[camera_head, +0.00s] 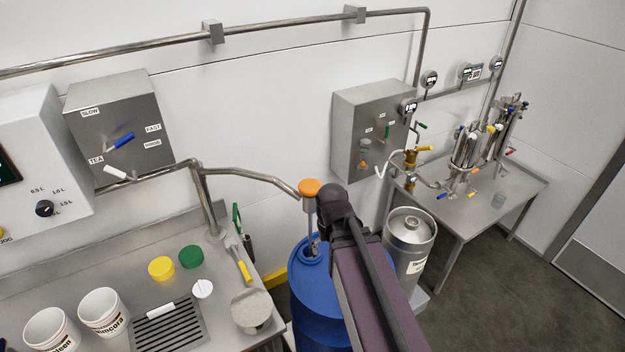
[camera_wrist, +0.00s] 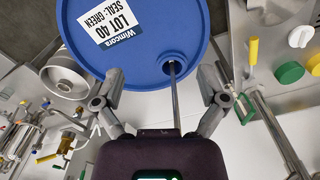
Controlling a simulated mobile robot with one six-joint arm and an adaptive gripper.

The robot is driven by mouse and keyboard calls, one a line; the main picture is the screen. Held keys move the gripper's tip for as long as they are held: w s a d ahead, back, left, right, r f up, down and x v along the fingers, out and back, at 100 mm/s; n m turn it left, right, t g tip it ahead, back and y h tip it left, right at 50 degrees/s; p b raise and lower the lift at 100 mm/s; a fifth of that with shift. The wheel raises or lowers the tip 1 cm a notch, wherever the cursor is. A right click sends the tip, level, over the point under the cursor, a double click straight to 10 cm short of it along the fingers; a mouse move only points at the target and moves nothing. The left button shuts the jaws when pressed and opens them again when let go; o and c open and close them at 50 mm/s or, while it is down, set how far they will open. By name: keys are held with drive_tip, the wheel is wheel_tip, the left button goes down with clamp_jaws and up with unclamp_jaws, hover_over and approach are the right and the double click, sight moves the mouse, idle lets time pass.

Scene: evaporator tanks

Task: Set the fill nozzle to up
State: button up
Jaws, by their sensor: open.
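The fill nozzle (camera_head: 309,212) is a thin grey tube hanging under an orange cap (camera_head: 310,187) at the end of a bent steel pipe. It points down to the opening in the top of the blue drum (camera_head: 307,270). In the wrist view, the tube (camera_wrist: 175,95) runs to the round opening in the drum lid (camera_wrist: 140,60); its tip appears to be inside. My gripper (camera_wrist: 161,75) is open, with its two fingers apart on either side of the tube and no clear contact. In the head view, my arm hides most of the gripper.
A steel keg (camera_head: 410,238) stands right of the drum. Left is a steel bench with yellow (camera_head: 161,268) and green (camera_head: 191,257) lids, white buckets (camera_head: 103,310) and a drain grate (camera_head: 168,328). A control box (camera_head: 365,120) hangs on the wall behind. Open floor lies at right.

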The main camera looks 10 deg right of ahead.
sight(312, 180)
drive_tip(key=w+r+m+p, duration=0.5)
drive_tip(key=w+r+p, duration=1.4)
drive_tip(key=r+p, duration=0.1)
drive_tip(key=shift+w+a+r+m+p, duration=0.15)
drive_tip(key=shift+a+r+m+p, duration=0.25)
drive_tip(key=shift+r, duration=0.5)
drive_tip(key=shift+f, duration=0.15)
wheel_tip(312, 180, down, 14)
drive_tip(key=b, duration=1.3)
drive_tip(key=shift+r+b, duration=0.25)
drive_tip(key=shift+b, duration=0.15)
drive_tip(key=c, duration=1)
